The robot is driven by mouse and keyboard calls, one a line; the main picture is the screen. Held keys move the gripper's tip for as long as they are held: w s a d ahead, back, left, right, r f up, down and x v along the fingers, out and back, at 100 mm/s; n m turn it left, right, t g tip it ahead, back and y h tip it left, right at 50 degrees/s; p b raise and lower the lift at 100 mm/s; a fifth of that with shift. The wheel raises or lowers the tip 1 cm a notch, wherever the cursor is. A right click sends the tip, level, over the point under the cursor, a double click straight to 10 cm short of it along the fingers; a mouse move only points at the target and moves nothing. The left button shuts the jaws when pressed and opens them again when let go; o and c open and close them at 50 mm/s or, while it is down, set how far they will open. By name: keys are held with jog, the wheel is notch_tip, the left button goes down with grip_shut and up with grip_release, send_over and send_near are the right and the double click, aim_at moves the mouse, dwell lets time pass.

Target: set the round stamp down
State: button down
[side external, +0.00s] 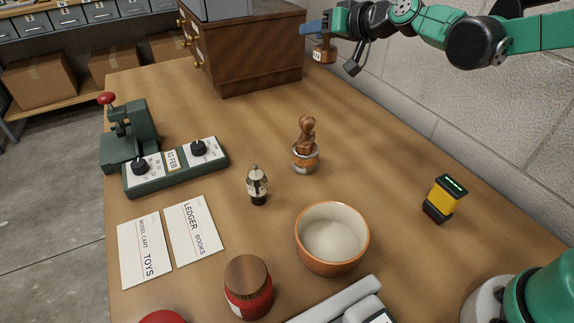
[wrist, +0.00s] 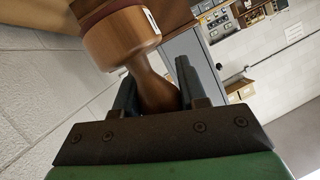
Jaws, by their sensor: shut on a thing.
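My gripper (side external: 316,29) is at the top right of the side external view, high up near the wall. In the wrist view the two dark fingers (wrist: 156,84) stand on either side of the handle. The stamp's broad wooden head (wrist: 124,38), with a white label and a dark red edge, points away from my gripper. The stamp's printing face is hidden in both views.
A second wooden-handled stamp (side external: 305,158) stands mid-table. The wooden cabinet (side external: 262,55) stands behind. Bare table lies between.

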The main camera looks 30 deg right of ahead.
jog(key=s+d+f+m+h, duration=0.1)
jog(key=s+f+h, duration=0.1)
jog(key=s, duration=0.5)
jog(key=s+d+f+m+h, duration=0.1)
jog(key=s+d+f, duration=0.1)
jog(key=s, duration=0.5)
jog(key=w+a+f+n+g+y, duration=0.2)
jog(key=a+n+g+y, duration=0.2)
jog(key=a+n+y, duration=0.75)
jog(key=s+a+r+n+g, duration=0.3)
jog(key=a+n+g, duration=0.35)
jog(key=g, duration=0.25)
jog(key=s+a+r+n+g, duration=0.4)
jog(key=a+n+g, duration=0.2)
jog(key=a+g, duration=0.2)
jog(key=f, duration=1.9)
jog(key=shift+w+d+f, duration=0.1)
jog(key=shift+d+f, duration=0.15)
jog(key=shift+f, duration=0.15)
jog(key=shift+f, duration=0.45)
